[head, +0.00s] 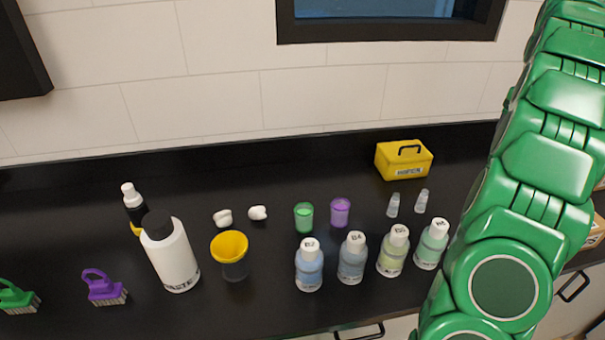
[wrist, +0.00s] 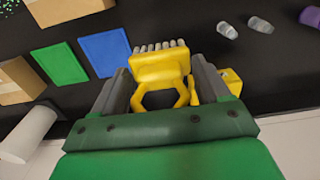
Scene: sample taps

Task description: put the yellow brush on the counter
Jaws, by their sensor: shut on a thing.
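The yellow brush (wrist: 158,68) is between the jaws of my gripper (wrist: 162,80) in the wrist view. The gripper is shut on it. Its pale bristles point away from the gripper, over the black counter (wrist: 190,20). I cannot tell whether the brush touches the counter. In the head view the counter (head: 290,165) runs along the tiled wall. My green arm covers the right side there and hides the gripper and the yellow brush.
A yellow toolbox (head: 404,160) stands near the wall; its edge shows beside the right finger. Blue (wrist: 104,53) and green (wrist: 60,63) mats lie left.

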